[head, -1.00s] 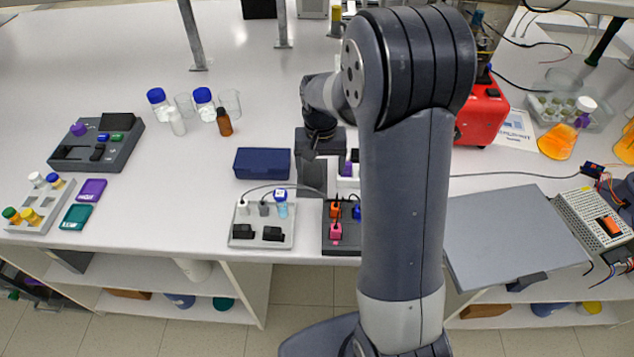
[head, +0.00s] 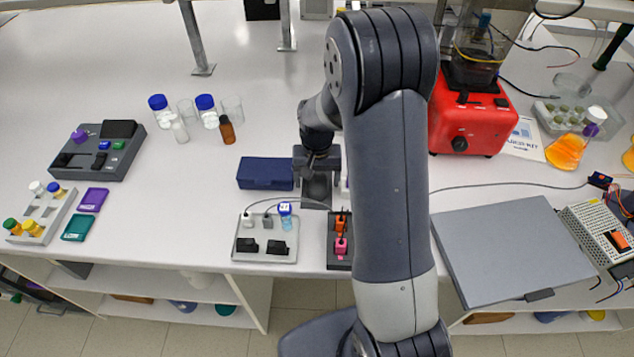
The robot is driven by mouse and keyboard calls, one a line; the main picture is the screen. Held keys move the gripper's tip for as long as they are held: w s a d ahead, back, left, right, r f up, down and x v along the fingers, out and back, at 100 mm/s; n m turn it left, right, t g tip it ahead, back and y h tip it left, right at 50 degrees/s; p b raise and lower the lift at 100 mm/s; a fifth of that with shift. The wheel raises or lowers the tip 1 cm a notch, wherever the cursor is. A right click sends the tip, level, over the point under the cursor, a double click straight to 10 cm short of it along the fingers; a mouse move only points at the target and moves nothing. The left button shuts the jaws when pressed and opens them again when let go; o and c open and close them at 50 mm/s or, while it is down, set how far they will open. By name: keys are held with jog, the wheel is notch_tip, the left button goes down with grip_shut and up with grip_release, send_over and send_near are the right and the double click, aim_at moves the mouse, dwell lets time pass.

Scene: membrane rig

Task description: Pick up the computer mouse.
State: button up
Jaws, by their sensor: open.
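I cannot make out a computer mouse in the head view; part of the bench is hidden behind my arm. My gripper (head: 317,180) is at the end of my arm, over the bench just right of a dark blue box (head: 265,170). It points down and is open. Its fingertips are small and hard to separate from the grey shapes beneath them, and I cannot tell whether anything lies between them.
A light tray (head: 240,255) with black parts and a dark tray (head: 333,262) with coloured pieces sit at the front edge. A red machine (head: 470,125) stands right of my arm, behind a grey panel (head: 510,248).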

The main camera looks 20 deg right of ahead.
jog(key=shift+c, duration=0.6)
jog(key=c, duration=1)
jog(key=shift+o, duration=0.2)
